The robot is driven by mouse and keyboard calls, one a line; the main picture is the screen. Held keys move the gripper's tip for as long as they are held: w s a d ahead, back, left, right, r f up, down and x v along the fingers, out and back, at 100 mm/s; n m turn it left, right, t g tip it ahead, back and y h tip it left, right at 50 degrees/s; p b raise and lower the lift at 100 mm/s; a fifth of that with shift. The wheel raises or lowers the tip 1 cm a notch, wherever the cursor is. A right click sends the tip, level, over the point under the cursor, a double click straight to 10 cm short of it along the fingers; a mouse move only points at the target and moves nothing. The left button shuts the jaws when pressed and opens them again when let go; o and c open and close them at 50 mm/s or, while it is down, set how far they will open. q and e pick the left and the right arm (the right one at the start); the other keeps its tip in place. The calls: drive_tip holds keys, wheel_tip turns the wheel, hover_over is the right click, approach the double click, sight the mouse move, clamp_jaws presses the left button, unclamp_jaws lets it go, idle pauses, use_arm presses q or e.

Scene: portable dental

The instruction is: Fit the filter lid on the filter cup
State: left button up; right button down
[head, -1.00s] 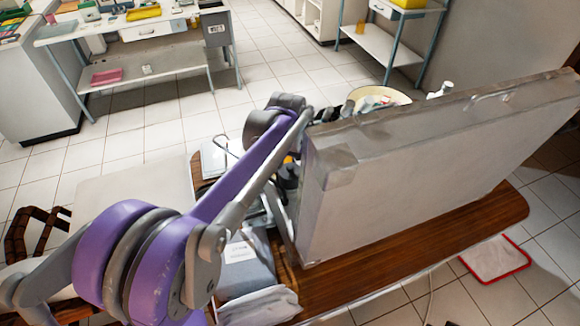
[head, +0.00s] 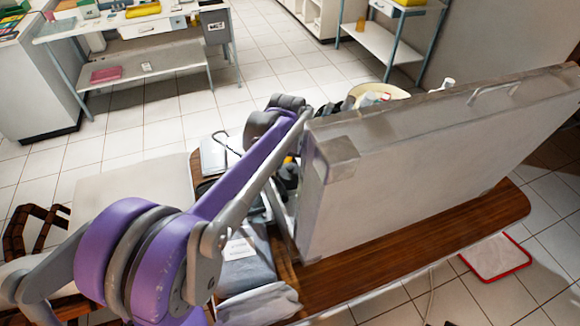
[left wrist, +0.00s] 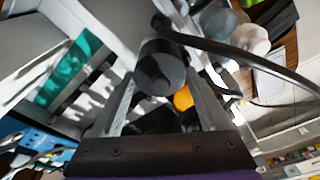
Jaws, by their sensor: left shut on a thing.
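My left arm reaches over the open case in the head view, and its gripper (head: 288,172) is down behind the raised case lid, mostly hidden. In the left wrist view the two fingers of my left gripper (left wrist: 160,78) are closed on a dark, round-ended piece, which I take to be the filter lid (left wrist: 160,66). I cannot make out the filter cup for certain in either view. My right gripper is not in view.
The large grey case lid (head: 420,165) stands upright and blocks the view of much of the case. The wooden table (head: 400,252) has bare room in front of it. Grey folded bags (head: 250,265) lie at its near left. A dark hose (left wrist: 240,55) crosses the left wrist view.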

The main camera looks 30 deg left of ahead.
sight(288, 175)
use_arm(q)
drive_tip(key=o, duration=1.2)
drive_tip(key=r, duration=0.3)
drive_tip(key=s+r, duration=0.1)
drive_tip(key=r, duration=0.6)
drive_tip(key=shift+s+d+r+p, duration=0.15)
drive_tip(key=shift+r+p, duration=0.2)
drive_tip(key=shift+r, duration=0.05)
drive_tip(key=shift+s+f, duration=0.1)
